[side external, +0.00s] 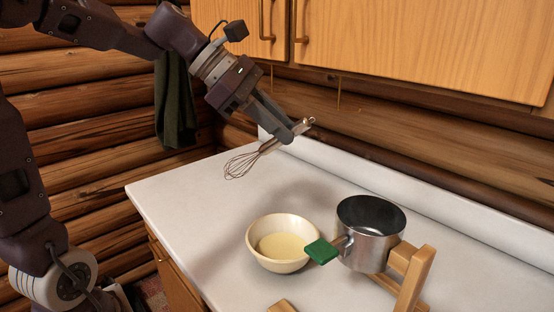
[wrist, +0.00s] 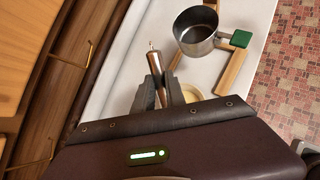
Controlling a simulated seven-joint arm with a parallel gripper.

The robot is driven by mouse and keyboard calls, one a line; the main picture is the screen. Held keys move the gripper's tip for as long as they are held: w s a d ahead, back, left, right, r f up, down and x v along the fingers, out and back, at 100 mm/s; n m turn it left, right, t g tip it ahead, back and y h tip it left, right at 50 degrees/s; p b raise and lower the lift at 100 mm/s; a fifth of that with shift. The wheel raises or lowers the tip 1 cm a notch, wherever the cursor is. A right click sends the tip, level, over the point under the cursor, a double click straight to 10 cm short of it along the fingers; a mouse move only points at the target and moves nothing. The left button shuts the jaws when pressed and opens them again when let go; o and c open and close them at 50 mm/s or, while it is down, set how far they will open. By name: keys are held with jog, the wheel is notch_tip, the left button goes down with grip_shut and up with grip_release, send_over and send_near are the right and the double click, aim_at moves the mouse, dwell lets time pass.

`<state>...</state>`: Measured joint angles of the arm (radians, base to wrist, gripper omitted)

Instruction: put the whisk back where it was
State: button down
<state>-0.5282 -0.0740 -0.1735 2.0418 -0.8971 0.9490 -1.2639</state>
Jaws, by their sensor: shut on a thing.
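The whisk (side external: 243,163) has thin wire loops and a metal handle. My gripper (side external: 294,132) is shut on the handle and holds the whisk in the air above the counter. In the side view the wires slant down to the left and the handle end points up right. In the wrist view the handle (wrist: 154,62) stands out between the fingers of my gripper (wrist: 158,88); the wires are hidden there. Two thin brass-coloured pieces, one at the right (side external: 338,94), hang below the cabinet in the side view.
A cream bowl (side external: 259,262) with pale yellow contents stands on the white counter (side external: 178,195). Right of it is a steel pot (side external: 372,250) with a green-ended handle (side external: 321,251), beside a wooden frame (side external: 410,278). The wooden cabinet (side external: 420,45) overhangs the back. The counter's left part is clear.

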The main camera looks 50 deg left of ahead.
jog(key=w+a+r+n+y, duration=0.2)
jog(key=a+r+n+y, duration=0.1)
jog(key=a+r, duration=0.15)
jog(key=m+g+y, duration=0.3)
jog(key=m+g, duration=0.4)
jog(key=m, duration=2.9)
send_near(212, 223)
jog(key=shift+s+f, duration=0.15)
jog(key=shift+f, duration=2.95)
jog(key=c, duration=1.3)
grip_release()
jog(key=shift+o, duration=0.2)
